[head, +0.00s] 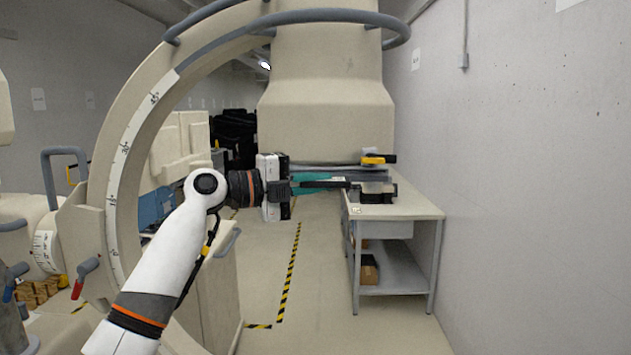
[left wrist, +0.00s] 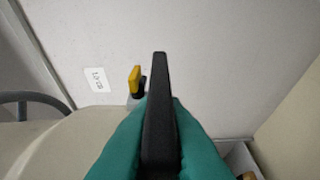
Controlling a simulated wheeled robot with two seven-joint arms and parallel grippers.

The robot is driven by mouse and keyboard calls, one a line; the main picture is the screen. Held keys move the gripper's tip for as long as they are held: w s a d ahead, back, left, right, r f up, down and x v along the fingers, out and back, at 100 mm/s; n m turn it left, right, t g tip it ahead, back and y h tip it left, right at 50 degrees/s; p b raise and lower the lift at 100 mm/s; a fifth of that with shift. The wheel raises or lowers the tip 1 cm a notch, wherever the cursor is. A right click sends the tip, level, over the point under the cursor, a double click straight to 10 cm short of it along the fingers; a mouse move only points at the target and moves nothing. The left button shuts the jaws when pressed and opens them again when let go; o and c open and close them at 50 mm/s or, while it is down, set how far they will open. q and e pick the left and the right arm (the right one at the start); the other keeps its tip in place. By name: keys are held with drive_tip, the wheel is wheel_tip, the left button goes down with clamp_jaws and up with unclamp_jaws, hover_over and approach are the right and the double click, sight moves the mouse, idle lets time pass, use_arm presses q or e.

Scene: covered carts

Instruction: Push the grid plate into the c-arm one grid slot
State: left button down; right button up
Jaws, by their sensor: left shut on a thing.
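The c-arm (head: 125,165) curves up the left side of the head view, with its large beige housing (head: 325,110) at top centre. Grey layered edges (head: 318,169) run under the housing; I cannot tell the slot from the plate there. My left gripper (head: 335,183) reaches in just below them, its teal fingers shut on a black bar, apparently the grid plate's grip. In the left wrist view this black bar (left wrist: 160,115) stands between the teal fingers and sticks out beyond them. How far the plate sits in the slot is hidden. My right gripper is not in view.
A yellow and black lever (head: 378,160) stands just right of my fingers; it also shows in the left wrist view (left wrist: 135,80). A beige table (head: 415,207) with a lower shelf stands below, near the right wall. The floor (head: 310,285) left of it is clear.

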use_arm(q)
drive_tip(key=shift+w+r+p, duration=0.15)
drive_tip(key=shift+w+p, duration=0.95)
drive_tip(key=shift+w, duration=0.65)
drive_tip(key=c, duration=1.4)
unclamp_jaws()
drive_tip(key=shift+c, duration=0.2)
drive_tip(key=shift+o, duration=0.2)
drive_tip(key=shift+s+a+f, duration=0.1)
drive_tip(key=shift+f, duration=0.15)
drive_tip(key=b+v, duration=0.7)
drive_tip(key=v, duration=0.5)
drive_tip(key=shift+r+b, duration=0.2)
drive_tip(key=shift+b, duration=0.2)
